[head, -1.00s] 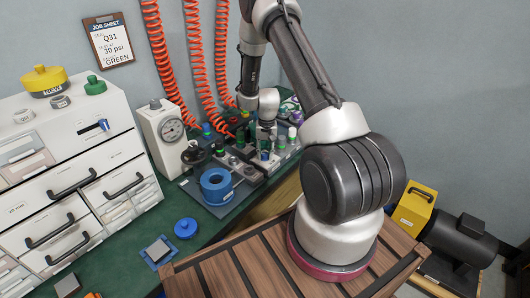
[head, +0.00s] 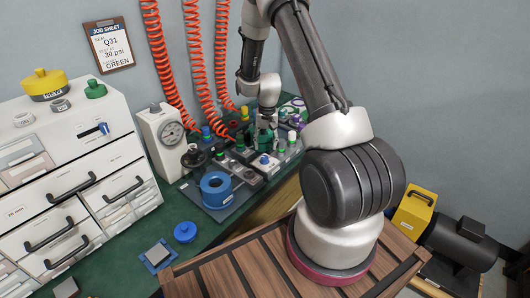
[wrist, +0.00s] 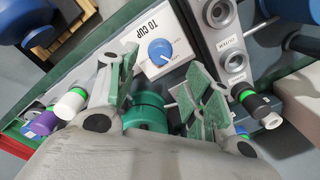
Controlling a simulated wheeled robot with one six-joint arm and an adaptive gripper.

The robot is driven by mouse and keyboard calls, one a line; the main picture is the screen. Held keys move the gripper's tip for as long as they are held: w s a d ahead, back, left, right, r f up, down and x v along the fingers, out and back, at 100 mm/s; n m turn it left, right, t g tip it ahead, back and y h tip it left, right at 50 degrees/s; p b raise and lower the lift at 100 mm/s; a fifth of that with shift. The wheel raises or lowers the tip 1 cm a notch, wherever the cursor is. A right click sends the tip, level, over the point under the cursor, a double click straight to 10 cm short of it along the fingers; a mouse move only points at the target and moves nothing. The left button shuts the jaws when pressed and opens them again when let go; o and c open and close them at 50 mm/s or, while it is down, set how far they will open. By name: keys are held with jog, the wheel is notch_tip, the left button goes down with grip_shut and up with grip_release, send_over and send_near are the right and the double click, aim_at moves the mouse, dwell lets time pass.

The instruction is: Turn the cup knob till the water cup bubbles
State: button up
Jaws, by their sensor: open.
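The cup knob (wrist: 160,51) is a blue dial with a pale pointer mark on a white block labelled "TO CUP" in the wrist view. The same blue knob (head: 264,159) shows small on the bench in the head view. My gripper (wrist: 163,84) is open, with green-padded fingers spread apart and nothing held; the knob lies just beyond and between the fingertips in the picture. In the head view my gripper (head: 265,122) hangs over the back of the fixture, behind the knob. I cannot make out the water cup or any bubbles.
A green cylinder (wrist: 147,113) shows between the fingers. Capped fittings in white and purple (wrist: 45,122) and black and green (wrist: 252,100) stand close on both sides. A grey port strip (wrist: 225,45) lies beside the knob block. A gauge box (head: 160,135) and orange hoses (head: 200,80) stand behind.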

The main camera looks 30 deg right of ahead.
notch_tip(320, 180, up, 5)
jog(key=shift+d+r, duration=0.1)
jog(key=shift+s, duration=0.1)
dwell(0.5)
jog(key=s+a+n+g, duration=0.1)
jog(key=s+g, duration=0.1)
jog(key=s, duration=0.5)
jog(key=s+a+r+n+t, duration=0.2)
jog(key=s+a+r+t, duration=0.1)
jog(key=s+r, duration=0.9)
jog(key=s+a+r+n+t, duration=0.2)
jog(key=s+r, duration=0.9)
jog(key=r, duration=0.8)
jog(key=shift+s+a+r+n+t, duration=0.35)
jog(key=shift+a+t, duration=0.25)
jog(key=shift+a, duration=0.3)
